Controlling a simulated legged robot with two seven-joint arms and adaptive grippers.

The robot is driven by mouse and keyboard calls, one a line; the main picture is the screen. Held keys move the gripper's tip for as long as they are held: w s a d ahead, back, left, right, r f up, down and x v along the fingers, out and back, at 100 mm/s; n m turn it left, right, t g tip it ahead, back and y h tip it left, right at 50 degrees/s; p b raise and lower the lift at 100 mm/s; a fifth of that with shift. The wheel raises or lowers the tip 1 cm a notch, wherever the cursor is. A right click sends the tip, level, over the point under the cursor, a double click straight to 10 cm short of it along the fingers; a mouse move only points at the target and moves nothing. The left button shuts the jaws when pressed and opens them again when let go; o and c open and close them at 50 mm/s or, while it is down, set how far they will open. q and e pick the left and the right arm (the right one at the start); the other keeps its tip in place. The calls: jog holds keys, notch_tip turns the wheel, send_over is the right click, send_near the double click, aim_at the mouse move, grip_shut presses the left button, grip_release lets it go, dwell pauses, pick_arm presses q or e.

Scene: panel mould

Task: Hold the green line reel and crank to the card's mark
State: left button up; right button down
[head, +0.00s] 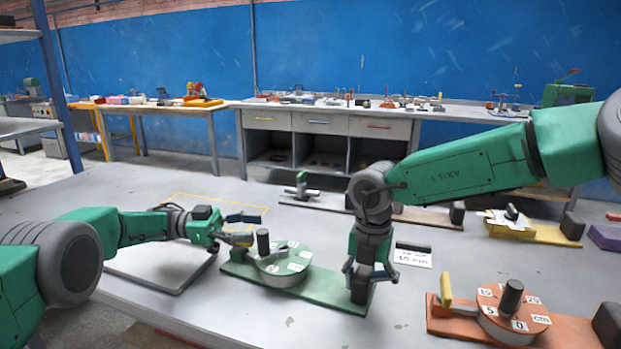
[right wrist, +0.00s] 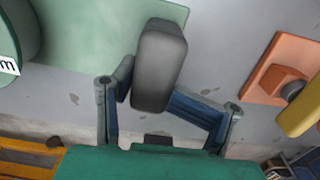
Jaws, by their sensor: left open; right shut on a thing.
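The green line reel has a green base board (head: 322,288) and a round drum (head: 283,268) with white number labels and an upright dark crank knob (head: 263,242). My right gripper (head: 368,282) points down at the board's right end. It is shut on the dark grey block there; the right wrist view shows this block (right wrist: 158,65) between the fingers. My left gripper (head: 247,228) is open beside the knob, on its left, and holds nothing. Whether it touches the reel is hard to tell. The white card (head: 413,258) stands behind the board; its number is too small to read surely.
An orange reel (head: 512,314) with a yellow post stands at the front right. A grey tray (head: 160,265) lies left of the green reel, under my left arm. A yellow-based device (head: 530,232) and a purple block (head: 605,237) are at the back right.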

aim_at(259, 241)
pick_arm(q)
jog(key=s+a+n+t+y, duration=0.55)
jog(key=s+n+t, duration=0.55)
jog(key=t, duration=0.3)
jog(key=shift+h, duration=0.25)
jog(key=x, duration=1.2)
jog(key=shift+f, duration=0.3)
jog(key=shift+a, duration=0.1)
